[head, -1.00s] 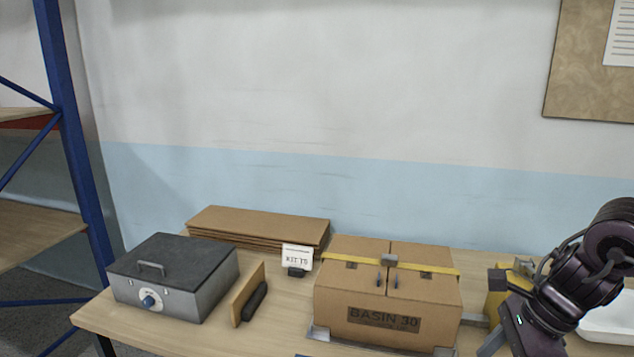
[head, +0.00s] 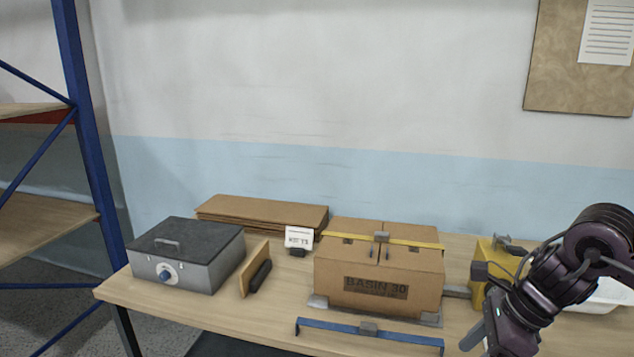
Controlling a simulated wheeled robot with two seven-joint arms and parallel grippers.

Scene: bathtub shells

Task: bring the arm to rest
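My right arm comes in from the right edge in the head view. Its gripper (head: 474,338) shows at the bottom right, at the table's front side, right of the cardboard box. Only one grey finger part shows clearly, and I cannot tell whether it is open or shut. No object shows in it. My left arm and gripper are not in view.
The table (head: 270,310) holds a BASIN 30 box (head: 340,292) with a yellow strap, a grey metal case (head: 205,275), flat cardboard (head: 262,210), a label stand (head: 299,238) and a yellow item (head: 483,262). A blue bar (head: 340,328) lies along the front. Blue shelving (head: 85,140) stands left.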

